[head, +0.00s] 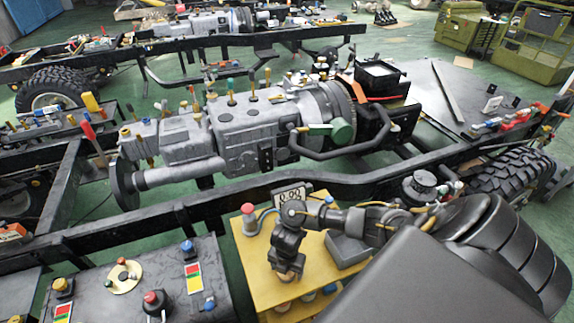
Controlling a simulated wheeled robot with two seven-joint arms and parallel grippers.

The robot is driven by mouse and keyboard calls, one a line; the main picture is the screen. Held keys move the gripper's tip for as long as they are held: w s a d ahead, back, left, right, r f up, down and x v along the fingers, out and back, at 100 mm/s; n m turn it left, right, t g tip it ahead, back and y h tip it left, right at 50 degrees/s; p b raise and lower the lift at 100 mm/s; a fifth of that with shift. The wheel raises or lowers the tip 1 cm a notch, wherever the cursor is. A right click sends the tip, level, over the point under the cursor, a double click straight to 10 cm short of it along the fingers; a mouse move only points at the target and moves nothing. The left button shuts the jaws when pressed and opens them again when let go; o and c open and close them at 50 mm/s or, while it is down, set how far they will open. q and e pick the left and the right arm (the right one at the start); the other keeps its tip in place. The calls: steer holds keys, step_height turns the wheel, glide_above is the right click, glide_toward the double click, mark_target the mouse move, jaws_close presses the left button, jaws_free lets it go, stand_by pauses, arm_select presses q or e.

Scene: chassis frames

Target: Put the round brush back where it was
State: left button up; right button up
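I cannot pick out the round brush with certainty. A green round-ended part (343,131) sits on the near side of the grey engine and gearbox (245,128), but I cannot tell whether it is a brush. My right arm comes in from the lower right. Its dark gripper (287,268) points down over the yellow box (258,270) at the bottom middle. The fingertips are small and dark, so I cannot tell whether they hold anything. My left gripper is out of view.
A red-topped post (249,219), a small display (291,195) and a grey block (346,249) are at the yellow box. A dark panel with buttons (130,285) stands to the left. The black chassis rail (230,198) runs behind.

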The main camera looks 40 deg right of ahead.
step_height(320, 180, up, 12)
steer(key=p, duration=0.5)
steer(key=shift+r+p, duration=0.2)
steer(key=shift+p, duration=0.2)
